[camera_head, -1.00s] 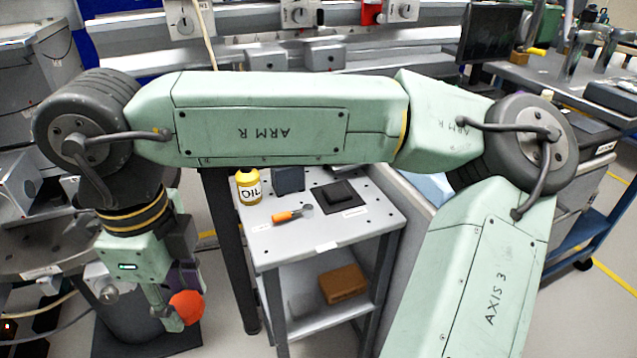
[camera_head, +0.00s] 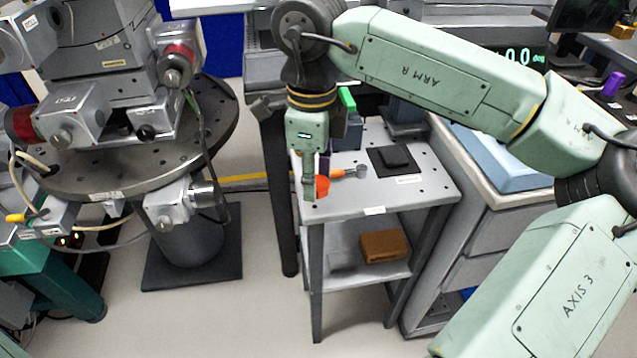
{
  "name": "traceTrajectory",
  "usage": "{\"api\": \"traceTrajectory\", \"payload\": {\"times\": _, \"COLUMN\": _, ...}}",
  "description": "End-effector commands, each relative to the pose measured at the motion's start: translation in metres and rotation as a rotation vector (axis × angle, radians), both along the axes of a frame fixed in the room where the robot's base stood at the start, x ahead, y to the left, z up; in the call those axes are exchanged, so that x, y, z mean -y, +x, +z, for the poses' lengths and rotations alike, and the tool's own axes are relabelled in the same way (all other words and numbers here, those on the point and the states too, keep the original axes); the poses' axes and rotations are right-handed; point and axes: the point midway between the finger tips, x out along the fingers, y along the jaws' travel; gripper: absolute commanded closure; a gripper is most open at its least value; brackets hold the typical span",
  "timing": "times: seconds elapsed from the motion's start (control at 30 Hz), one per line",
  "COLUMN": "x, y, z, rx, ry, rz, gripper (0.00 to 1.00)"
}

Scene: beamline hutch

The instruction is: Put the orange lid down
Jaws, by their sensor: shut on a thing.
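The orange lid (camera_head: 322,186) is a small orange disc at the tip of my gripper (camera_head: 314,188). My gripper points down and is shut on the lid. The lid is over the left front part of the small grey table's top (camera_head: 420,188). I cannot tell whether the lid touches the surface. Part of the lid is hidden by the gripper finger.
An orange-handled tool (camera_head: 348,172) lies just right of the lid. A black pad with a dark block (camera_head: 394,157) lies behind it. A brown box (camera_head: 384,246) is on the lower shelf. A round instrument table (camera_head: 100,180) stands to the left. The tabletop's front right is free.

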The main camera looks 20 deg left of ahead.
Motion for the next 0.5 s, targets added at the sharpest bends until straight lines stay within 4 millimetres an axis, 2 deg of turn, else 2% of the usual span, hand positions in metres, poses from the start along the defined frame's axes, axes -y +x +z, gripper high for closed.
{"api": "traceTrajectory", "payload": {"times": 0.1, "x": 0.004, "y": 0.011, "z": -0.001, "rx": -0.002, "ry": 0.001, "rz": -0.004, "gripper": 0.88}}
{"api": "traceTrajectory", "payload": {"times": 0.3, "x": 0.004, "y": 0.010, "z": -0.033, "rx": -0.001, "ry": 0.000, "rz": 0.001, "gripper": 0.88}}
{"api": "traceTrajectory", "payload": {"times": 0.5, "x": 0.004, "y": 0.010, "z": -0.036, "rx": 0.001, "ry": -0.001, "rz": 0.000, "gripper": 0.88}}
